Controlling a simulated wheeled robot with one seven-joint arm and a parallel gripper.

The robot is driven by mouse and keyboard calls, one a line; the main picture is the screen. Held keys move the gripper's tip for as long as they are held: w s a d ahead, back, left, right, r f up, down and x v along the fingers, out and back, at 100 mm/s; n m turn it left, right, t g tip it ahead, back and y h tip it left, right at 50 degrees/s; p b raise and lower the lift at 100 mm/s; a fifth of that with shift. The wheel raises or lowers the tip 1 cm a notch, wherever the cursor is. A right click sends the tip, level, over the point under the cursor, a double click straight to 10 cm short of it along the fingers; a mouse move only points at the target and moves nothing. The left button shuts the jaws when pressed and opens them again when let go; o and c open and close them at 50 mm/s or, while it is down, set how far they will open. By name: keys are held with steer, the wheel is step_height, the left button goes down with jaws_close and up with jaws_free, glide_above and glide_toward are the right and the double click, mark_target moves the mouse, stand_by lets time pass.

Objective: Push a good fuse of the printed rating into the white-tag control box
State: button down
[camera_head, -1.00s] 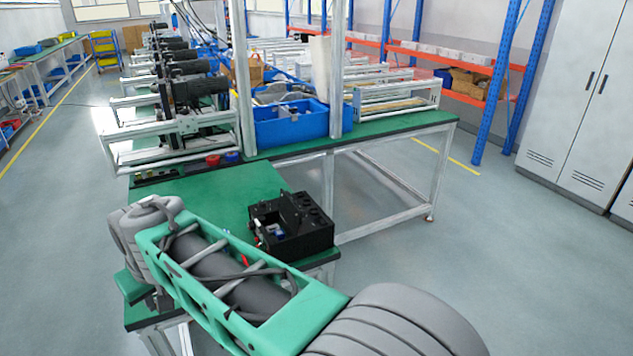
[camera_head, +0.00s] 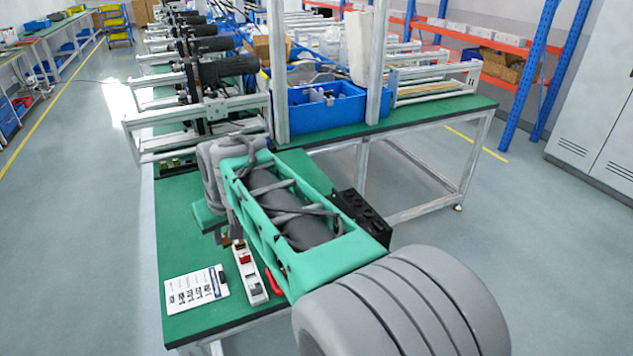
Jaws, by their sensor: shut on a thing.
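The black control box (camera_head: 372,222) stands on the green bench, right of my arm. My forearm covers most of it; a row of round black parts shows along its top. Its white tag and fuse slot cannot be seen. My gripper (camera_head: 224,240) points down over the bench, left of the box and apart from it. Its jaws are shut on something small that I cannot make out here. A white strip-shaped unit (camera_head: 250,280) with a red part lies just right of and below the gripper. A printed white card (camera_head: 196,290) lies at the bench's front left.
A red curved piece (camera_head: 273,283) lies between the white unit and my arm. A blue bin (camera_head: 320,113) and metal frame posts stand on the bench behind. Bare green bench top (camera_head: 178,240) is free left of the gripper.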

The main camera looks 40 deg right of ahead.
steer(key=s+d+r+m+h, duration=0.1)
steer(key=s+d, duration=0.1)
steer(key=d, duration=1)
steer(key=s+d+r+m, duration=0.1)
steer(key=s+d+r, duration=0.15)
steer(key=d, duration=0.95)
step_height(320, 180, down, 11)
steer(key=b, duration=0.8)
steer(key=shift+s+r, duration=0.1)
steer(key=shift+r, duration=0.05)
steer(key=shift+s, duration=0.15)
